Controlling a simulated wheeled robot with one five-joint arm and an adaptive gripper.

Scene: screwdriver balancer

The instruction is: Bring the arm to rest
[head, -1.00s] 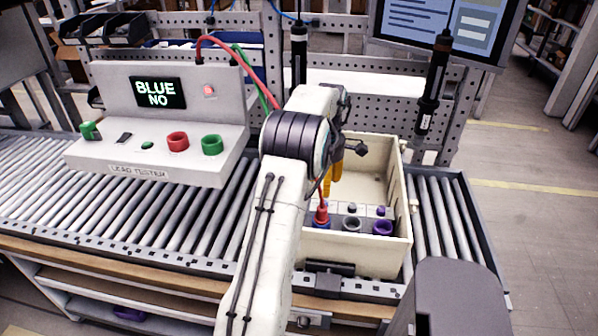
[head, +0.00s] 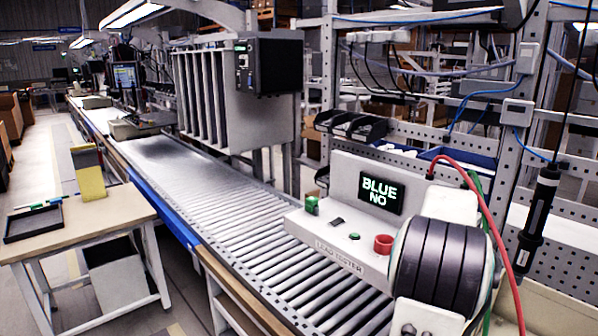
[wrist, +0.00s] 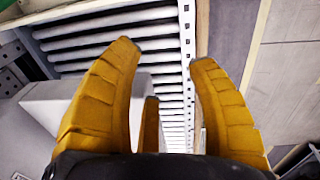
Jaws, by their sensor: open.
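My gripper (wrist: 165,70) is open in the wrist view. Its yellow ribbed fingers stand apart with nothing between them, above the roller conveyor (wrist: 115,45) and its perforated side rail. A pale box-like body shows at the left of that view, close behind the left finger. In the head view my gripper is out of sight; only part of my arm shows at the lower right, in front of the lead tester (head: 345,235). The tester's screen (head: 381,190) reads "BLUE NO".
The conveyor (head: 250,235) runs off to the far left, bare near the tester. A side table (head: 95,225) with a black tray stands at the left. A black screwdriver (head: 538,215) hangs at the right. A red lead (head: 485,215) arches from the tester.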

